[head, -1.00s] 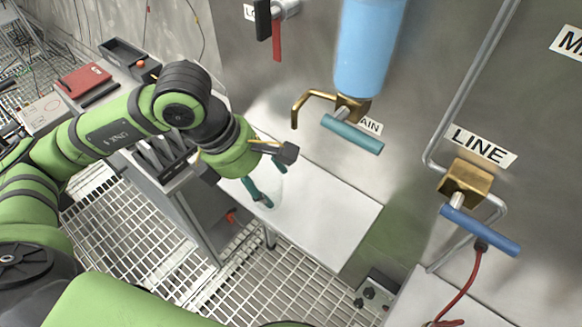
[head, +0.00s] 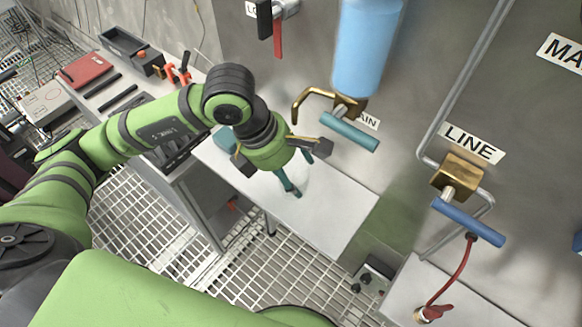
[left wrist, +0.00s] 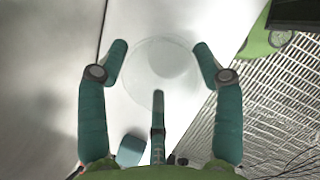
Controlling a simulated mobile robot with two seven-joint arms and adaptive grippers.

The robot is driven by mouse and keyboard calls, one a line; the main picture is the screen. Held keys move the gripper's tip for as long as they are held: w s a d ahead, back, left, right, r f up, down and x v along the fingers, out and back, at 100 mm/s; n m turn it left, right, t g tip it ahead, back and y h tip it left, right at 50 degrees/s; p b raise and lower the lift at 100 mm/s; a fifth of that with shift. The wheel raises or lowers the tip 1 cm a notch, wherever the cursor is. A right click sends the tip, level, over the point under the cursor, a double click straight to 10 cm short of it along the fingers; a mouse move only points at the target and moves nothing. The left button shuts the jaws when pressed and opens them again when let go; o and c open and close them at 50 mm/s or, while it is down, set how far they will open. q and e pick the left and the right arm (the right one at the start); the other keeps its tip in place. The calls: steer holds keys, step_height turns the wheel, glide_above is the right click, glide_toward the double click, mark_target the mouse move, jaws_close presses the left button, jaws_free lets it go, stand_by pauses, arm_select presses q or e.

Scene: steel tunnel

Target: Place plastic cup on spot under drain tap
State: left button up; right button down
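A clear plastic cup (head: 301,172) is between the teal fingers of my left gripper (head: 288,180), over the white shelf (head: 335,210). In the left wrist view the see-through cup (left wrist: 165,75) fills the gap between the fingertips of the gripper (left wrist: 161,62), which appear closed on its sides. Whether its base touches the shelf cannot be told. The brass drain tap (head: 347,105) with a teal handle (head: 349,132) is on the steel wall, up and right of the gripper; its spout (head: 298,107) bends down above the shelf. No marked spot can be made out. My right gripper is out of view.
A light blue cylinder (head: 368,45) is above the tap. A brass valve (head: 458,175) with a blue handle and red hose (head: 465,270) is to the right. A teal object (head: 225,140) sits behind my wrist. A tool bench (head: 140,95) stands left. The shelf's right part is clear.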

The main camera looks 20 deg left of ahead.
arm_select(q)
steer(key=shift+o, duration=0.4)
steer(key=shift+r, duration=0.15)
steer(key=shift+a+r, duration=0.1)
steer(key=shift+r, duration=0.15)
steer(key=shift+s+a+r+b, duration=0.2)
steer(key=shift+a+r, duration=0.2)
steer(key=shift+r, duration=0.1)
steer(key=shift+s+a+r+b, duration=0.2)
steer(key=shift+a+r, duration=0.15)
steer(key=shift+r, duration=0.15)
steer(key=s+a+b, duration=0.5)
steer(key=a, duration=0.5)
steer(key=shift+r+b, duration=0.15)
steer(key=shift+b, duration=0.2)
steer(key=shift+s, duration=0.1)
